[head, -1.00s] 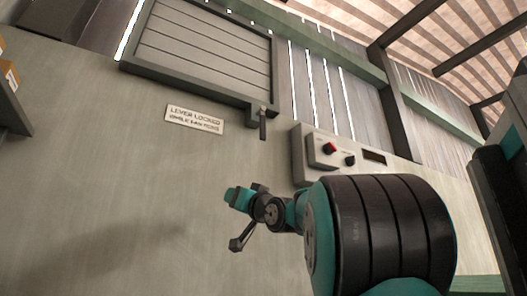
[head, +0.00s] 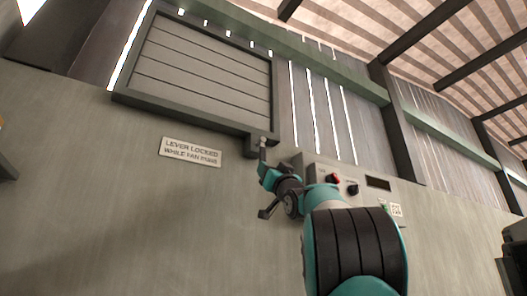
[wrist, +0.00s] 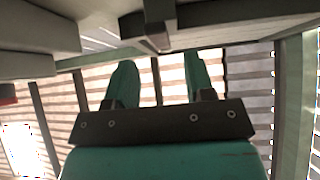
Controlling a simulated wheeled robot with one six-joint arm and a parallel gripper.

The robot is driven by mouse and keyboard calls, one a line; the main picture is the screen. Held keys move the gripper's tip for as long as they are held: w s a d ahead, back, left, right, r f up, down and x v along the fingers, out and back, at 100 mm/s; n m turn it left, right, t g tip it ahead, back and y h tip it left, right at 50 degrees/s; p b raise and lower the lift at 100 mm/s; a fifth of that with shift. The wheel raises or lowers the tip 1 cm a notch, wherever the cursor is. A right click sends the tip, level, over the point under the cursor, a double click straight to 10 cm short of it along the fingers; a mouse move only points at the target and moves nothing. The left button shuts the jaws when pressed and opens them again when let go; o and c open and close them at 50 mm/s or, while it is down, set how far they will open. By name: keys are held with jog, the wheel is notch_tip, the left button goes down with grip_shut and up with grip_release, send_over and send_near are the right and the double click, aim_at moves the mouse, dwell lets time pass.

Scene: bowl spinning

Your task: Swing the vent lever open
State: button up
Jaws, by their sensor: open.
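The vent (head: 200,72) is a grey slatted panel in a dark frame, high on the wall, and looks closed. Its small lever (head: 262,143) is at the frame's lower right corner; its lower part is largely hidden by my gripper (head: 264,170). My gripper is just below the lever, pointing up at it. In the wrist view my gripper (wrist: 160,76) has its two teal fingers spread apart, with nothing seen between the tips. A dark bracket-like part (wrist: 145,32) is just beyond the fingers there; I cannot tell whether they touch the lever.
A sign (head: 191,152) left of the lever reads "LEVER LOCKED WHILE FAN RUNS". A grey control box right of my gripper has a red button (head: 334,178), a black knob (head: 352,189) and a dark display (head: 378,183). The wall below the sign is bare.

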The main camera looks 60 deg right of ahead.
jog(key=shift+p+x, duration=1.8)
jog(key=shift+x, duration=1.2)
grip_shut()
